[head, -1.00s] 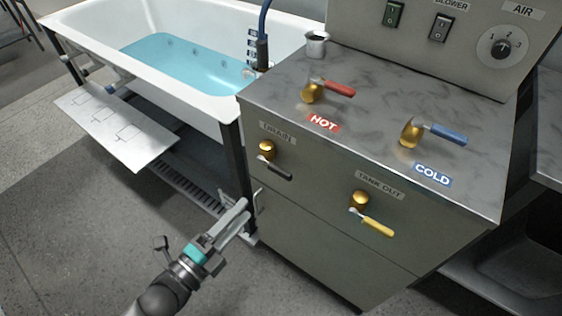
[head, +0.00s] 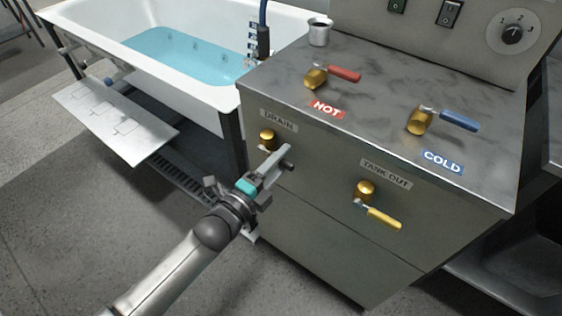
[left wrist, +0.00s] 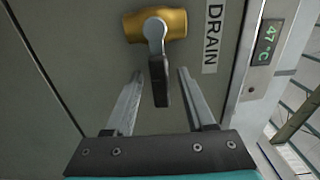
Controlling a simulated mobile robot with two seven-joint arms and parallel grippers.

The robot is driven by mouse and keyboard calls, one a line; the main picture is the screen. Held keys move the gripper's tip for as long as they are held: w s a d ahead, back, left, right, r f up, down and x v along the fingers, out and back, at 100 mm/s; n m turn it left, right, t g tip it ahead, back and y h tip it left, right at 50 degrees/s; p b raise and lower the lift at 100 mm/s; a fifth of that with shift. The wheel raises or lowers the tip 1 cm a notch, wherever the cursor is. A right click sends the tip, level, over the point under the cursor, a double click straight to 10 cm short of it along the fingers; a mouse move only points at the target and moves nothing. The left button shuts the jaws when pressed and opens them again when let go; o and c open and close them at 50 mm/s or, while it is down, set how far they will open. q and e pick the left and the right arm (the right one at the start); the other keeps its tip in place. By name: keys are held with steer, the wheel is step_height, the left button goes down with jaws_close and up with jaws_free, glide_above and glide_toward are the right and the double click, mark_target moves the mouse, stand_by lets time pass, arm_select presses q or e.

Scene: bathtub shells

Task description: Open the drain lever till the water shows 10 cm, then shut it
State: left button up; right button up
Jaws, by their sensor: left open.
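The drain valve has a gold body (head: 267,137) on the front of the grey cabinet, under the DRAIN label. It also shows in the left wrist view (left wrist: 165,25). Its lever has a black grip (left wrist: 160,82), which hangs from a silver arm. My left gripper (head: 284,158) is open at the lever. In the wrist view its two fingers stand on either side of the black grip, with a gap visible on both sides. Blue water (head: 185,57) lies in the white bathtub (head: 85,42). A level scale (head: 252,40) is at the tub's near corner, too small to read.
The tank-out valve (head: 365,190) with a yellow lever is to the right on the same cabinet. Red hot (head: 344,74) and blue cold (head: 459,121) levers are on top. A white step panel (head: 115,120) stands beside the tub. A display reads 47 °C (left wrist: 265,43).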

arm_select(q)
steer(key=shift+w+d, duration=0.1)
steer(key=shift+w, duration=0.05)
jaws_close()
stand_by(0.4)
stand_by(1.0)
